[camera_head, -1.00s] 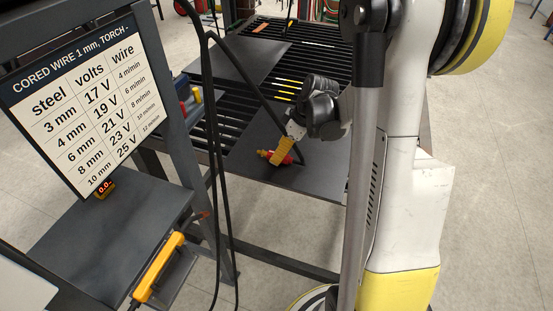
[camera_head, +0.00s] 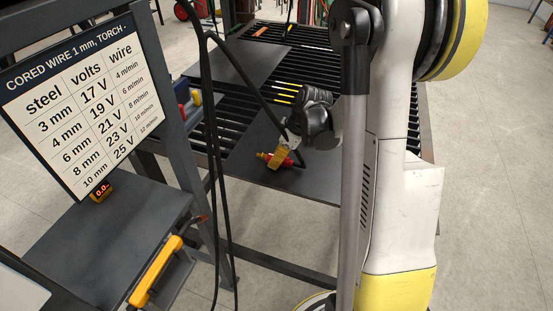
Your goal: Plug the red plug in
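My gripper (camera_head: 276,163), with yellow fingers, is right at the plug. No socket can be made out clearly; a box with red and blue parts (camera_head: 190,105) stands at the table's left side.
A sign with a volts table (camera_head: 85,105) hangs at left above a dark machine top (camera_head: 105,240) with a yellow handle (camera_head: 155,270). Black cables (camera_head: 215,170) hang between the machine and the slatted table (camera_head: 300,50). Another dark plate (camera_head: 240,55) lies at the back.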

